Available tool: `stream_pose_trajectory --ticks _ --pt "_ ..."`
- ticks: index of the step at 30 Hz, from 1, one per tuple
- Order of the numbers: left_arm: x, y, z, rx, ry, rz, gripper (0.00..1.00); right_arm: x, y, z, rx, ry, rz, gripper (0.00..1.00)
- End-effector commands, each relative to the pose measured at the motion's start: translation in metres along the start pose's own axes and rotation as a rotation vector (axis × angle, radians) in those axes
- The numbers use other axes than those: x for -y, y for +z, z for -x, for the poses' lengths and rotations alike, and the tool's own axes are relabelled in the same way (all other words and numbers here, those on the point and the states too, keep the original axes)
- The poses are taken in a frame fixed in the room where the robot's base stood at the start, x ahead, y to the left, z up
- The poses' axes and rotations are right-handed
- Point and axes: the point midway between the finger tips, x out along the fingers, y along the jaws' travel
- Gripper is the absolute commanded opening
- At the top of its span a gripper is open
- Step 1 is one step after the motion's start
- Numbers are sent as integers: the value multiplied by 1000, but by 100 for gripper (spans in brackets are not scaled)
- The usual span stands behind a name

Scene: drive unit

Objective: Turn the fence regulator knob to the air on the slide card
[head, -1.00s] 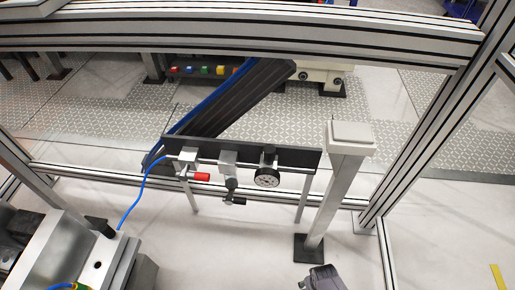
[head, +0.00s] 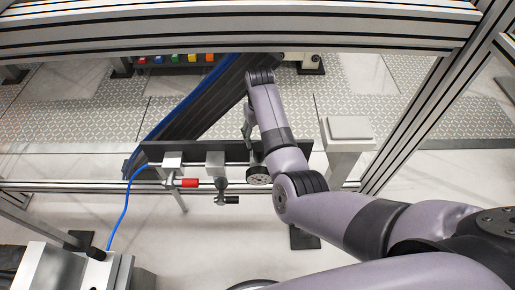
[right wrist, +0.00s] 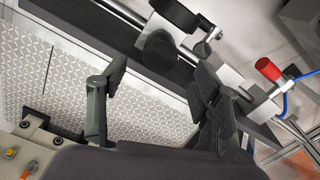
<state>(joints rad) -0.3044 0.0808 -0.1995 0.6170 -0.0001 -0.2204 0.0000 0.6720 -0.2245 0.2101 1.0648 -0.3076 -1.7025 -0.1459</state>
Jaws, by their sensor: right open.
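The fence regulator is on the pipe along the dark plate. Its round gauge (head: 259,174) shows beside my right forearm in the head view, and its upper part is mostly hidden there. In the right wrist view the black round knob (right wrist: 160,51) is below the dark gauge (right wrist: 175,14). My right gripper (head: 249,130) hangs above and behind the plate. Its two fingers (right wrist: 162,82) are open and empty, with the knob ahead of the gap between them, apparently apart from both. I cannot make out a slide card. My left gripper is not in view.
A red-handled valve (head: 189,183) with a blue hose (head: 127,205) sits left on the dark plate (head: 152,153). A black-handled valve (head: 226,198) is between it and the gauge. A capped post (head: 347,130) stands right. An aluminium beam (head: 230,30) crosses above.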

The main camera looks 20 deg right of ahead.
Motion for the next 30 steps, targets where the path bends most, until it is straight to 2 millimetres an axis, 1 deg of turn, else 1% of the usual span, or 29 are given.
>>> stream_pose_trajectory --ticks 1,6,9,12,17,25,30 --pt "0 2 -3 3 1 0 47 0 1 -13 4 0 0 59" --pt "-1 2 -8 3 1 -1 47 0 0 -47 2 0 2 59" --pt "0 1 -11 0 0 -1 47 0 1 -63 3 0 1 59" --pt "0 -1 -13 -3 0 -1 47 0 0 -74 2 0 1 59" --pt "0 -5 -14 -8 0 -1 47 0 0 -82 0 0 0 59" --pt "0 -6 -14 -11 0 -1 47 0 0 -83 -1 0 1 59" --pt "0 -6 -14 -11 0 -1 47 0 0 -83 -1 0 1 47"
